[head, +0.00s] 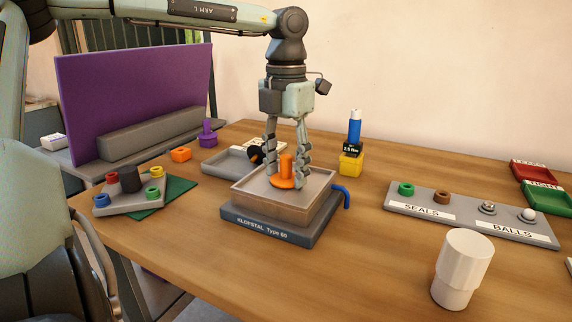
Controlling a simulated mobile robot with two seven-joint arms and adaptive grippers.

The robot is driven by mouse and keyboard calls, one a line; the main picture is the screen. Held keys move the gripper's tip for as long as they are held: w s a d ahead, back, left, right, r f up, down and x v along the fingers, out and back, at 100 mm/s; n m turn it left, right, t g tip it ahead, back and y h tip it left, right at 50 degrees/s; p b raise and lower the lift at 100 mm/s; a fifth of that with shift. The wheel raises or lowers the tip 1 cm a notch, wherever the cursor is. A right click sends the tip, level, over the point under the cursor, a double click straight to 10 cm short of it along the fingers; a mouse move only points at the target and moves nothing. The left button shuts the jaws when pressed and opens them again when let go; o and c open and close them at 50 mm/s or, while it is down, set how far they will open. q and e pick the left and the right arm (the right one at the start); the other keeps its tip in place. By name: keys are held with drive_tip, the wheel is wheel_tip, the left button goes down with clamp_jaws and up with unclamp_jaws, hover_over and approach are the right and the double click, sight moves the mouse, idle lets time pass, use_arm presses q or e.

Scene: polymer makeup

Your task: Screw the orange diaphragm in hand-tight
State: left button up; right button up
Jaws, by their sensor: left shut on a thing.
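The orange diaphragm (286,172) is a disc with an upright knob. It sits at the top of the grey Klopstal Type 60 fixture (268,232), inside a shallow square recess. My left gripper (287,180) points straight down over it, with its two fingers on either side of the orange part and shut on it. The underside of the diaphragm and any thread are hidden. My right gripper is not in view.
A blue hooked handle (346,194) sticks out at the fixture's right. A grey tray (225,163) lies behind it. A seals and balls rack (470,218) and white cup (463,268) stand right. A part holder (130,196) and orange block (181,154) are left.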

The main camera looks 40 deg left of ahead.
use_arm(q)
drive_tip(key=o, duration=1.4)
wheel_tip(320, 180, up, 12)
